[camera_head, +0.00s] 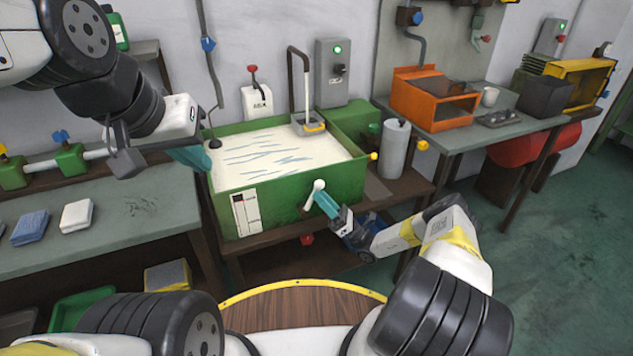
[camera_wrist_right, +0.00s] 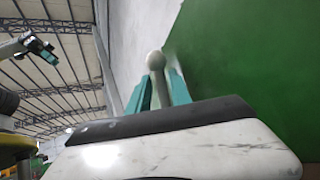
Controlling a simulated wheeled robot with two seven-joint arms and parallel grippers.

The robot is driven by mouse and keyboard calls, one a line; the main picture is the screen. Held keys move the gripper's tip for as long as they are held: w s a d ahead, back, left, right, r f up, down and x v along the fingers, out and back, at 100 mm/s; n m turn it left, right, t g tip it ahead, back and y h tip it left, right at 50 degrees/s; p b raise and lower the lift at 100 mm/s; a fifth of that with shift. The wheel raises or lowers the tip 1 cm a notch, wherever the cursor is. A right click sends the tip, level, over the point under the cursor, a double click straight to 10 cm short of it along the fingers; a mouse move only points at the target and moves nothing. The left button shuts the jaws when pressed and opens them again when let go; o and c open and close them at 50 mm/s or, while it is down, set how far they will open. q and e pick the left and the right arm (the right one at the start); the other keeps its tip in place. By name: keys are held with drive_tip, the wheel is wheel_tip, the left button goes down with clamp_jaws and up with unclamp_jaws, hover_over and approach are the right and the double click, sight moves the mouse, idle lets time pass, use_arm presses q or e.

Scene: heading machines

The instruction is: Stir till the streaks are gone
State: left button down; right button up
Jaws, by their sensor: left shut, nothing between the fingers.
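The green mixing tank (camera_head: 285,196) holds a milky liquid (camera_head: 250,166) with several blue streaks across its surface. A crank handle with a pale round knob (camera_head: 319,185) sticks out of the tank's front wall near its right end; the knob also shows in the right wrist view (camera_wrist_right: 156,60). My right gripper (camera_head: 322,199) has its teal fingers on both sides of the handle, closed around it just below the ball end.
A grey bench (camera_head: 110,210) with blue and white folded cloths stands left of the tank. A grey cylinder (camera_head: 396,150) stands to its right. An orange bin (camera_head: 432,100) is on the right bench. Floor at right is clear.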

drive_tip(key=v, duration=0.7)
drive_tip(key=shift+d+f, duration=0.2)
drive_tip(key=shift+f, duration=0.05)
wheel_tip(320, 180, up, 7)
drive_tip(key=w+d+n+g+h, duration=0.1)
drive_tip(key=d+n+g+h, duration=0.1)
drive_tip(key=n+g+h, duration=0.5)
drive_tip(key=w+a+m+g+y, duration=0.1)
drive_tip(key=a+m, duration=0.2)
drive_tip(key=a, duration=0.3)
drive_tip(key=shift+w+a+f+g, duration=0.25)
drive_tip(key=shift+w+g, duration=0.05)
drive_tip(key=shift+w, duration=0.05)
clamp_jaws()
idle(1.0)
